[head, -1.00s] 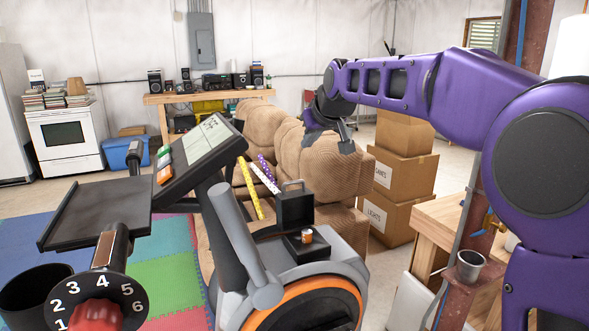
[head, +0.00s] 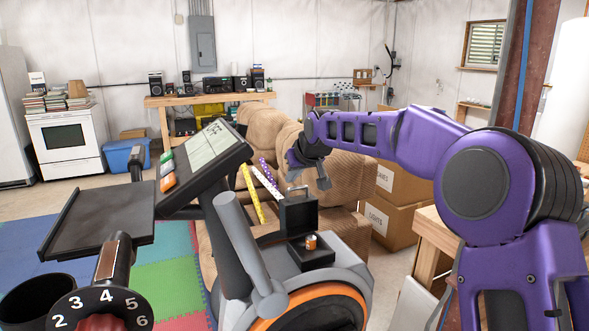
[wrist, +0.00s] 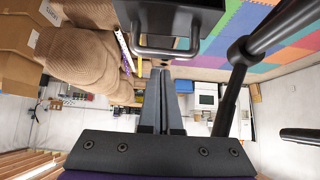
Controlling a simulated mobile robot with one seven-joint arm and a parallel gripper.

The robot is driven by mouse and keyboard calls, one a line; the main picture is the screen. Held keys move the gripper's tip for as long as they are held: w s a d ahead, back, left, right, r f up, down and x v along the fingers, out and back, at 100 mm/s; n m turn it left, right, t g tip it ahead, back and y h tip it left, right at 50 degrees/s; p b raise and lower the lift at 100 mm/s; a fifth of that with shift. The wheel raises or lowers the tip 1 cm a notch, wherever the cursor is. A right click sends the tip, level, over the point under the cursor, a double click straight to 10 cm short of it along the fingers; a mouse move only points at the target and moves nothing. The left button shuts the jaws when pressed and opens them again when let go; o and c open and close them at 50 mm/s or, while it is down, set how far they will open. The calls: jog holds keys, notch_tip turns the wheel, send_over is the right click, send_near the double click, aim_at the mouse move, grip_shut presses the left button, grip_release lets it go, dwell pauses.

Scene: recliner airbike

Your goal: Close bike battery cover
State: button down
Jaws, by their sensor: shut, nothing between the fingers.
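The bike battery cover (head: 298,214) is a dark lid with a handle on top, standing upright and open on the bike. Its handle also shows close up in the wrist view (wrist: 165,47). Below it is the open battery compartment (head: 308,259), with an orange and white battery (head: 311,242) standing in it.
The bike's console (head: 206,152) and a grey handlebar (head: 240,240) stand left of the cover. A brown recliner (head: 345,185) is behind it. Cardboard boxes (head: 400,195) and a wooden bench (head: 430,240) are to the right.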

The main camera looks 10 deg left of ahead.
aim_at(299, 199)
jog(key=shift+s+d, duration=0.95)
jog(key=shift+s, duration=0.3)
jog(key=shift+s+f+b, duration=0.15)
jog(key=shift+f+b, duration=0.05)
jog(key=shift+b, duration=0.45)
jog(key=shift+s+d+r, duration=0.15)
jog(key=shift+d+r, duration=0.05)
jog(key=shift+d, duration=0.05)
jog(key=shift+t+b, duration=0.3)
jog(key=shift+b, duration=0.05)
